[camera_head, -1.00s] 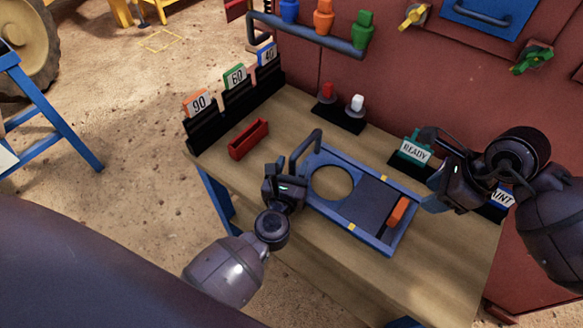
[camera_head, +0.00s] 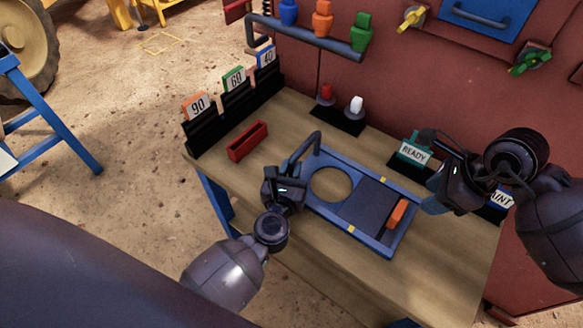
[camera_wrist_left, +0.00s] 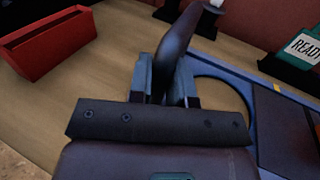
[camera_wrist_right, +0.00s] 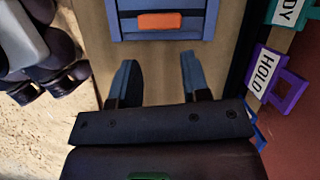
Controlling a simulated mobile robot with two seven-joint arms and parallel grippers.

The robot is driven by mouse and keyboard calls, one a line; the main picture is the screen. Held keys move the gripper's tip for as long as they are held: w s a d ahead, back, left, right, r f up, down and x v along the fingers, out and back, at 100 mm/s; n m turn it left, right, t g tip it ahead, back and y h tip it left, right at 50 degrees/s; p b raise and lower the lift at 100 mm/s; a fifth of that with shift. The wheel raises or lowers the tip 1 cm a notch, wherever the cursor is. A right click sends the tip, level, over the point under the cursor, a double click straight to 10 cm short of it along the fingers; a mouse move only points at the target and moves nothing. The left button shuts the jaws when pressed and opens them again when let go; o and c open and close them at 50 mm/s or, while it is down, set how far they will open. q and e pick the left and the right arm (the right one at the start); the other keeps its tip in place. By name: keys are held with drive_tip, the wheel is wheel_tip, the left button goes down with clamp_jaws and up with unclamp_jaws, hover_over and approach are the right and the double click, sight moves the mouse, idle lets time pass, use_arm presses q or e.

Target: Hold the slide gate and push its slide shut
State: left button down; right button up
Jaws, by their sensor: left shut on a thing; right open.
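The slide gate is a blue frame (camera_head: 320,205) lying on the table, with a round hole at its left. Its dark slide plate (camera_head: 365,205) sits to the right of the hole, which looks uncovered. The slide's orange grip (camera_head: 397,213) is near the frame's right end and also shows in the right wrist view (camera_wrist_right: 159,21). My right gripper (camera_wrist_right: 158,80) is open and empty, apart from the orange grip, beyond the gate's right end.
A red tray (camera_head: 248,141) lies at the table's left. Numbered cards (camera_head: 234,80) stand in black holders behind it. Red and white knobs (camera_head: 356,104) stand at the back. A READY tag (camera_head: 413,152) and a purple HOLD tag (camera_wrist_right: 290,92) stand near my right arm.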

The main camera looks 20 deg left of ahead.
drive_tip(key=shift+o, duration=0.4)
idle(0.4)
drive_tip(key=r+n+h, duration=0.1)
drive_tip(key=n+h, duration=0.3)
drive_tip(key=n, duration=0.9)
hover_over(401, 210)
drive_tip(key=n, duration=0.3)
drive_tip(key=shift+f, duration=0.4)
wheel_tip(401, 210, down, 11)
drive_tip(key=shift+f, duration=0.2)
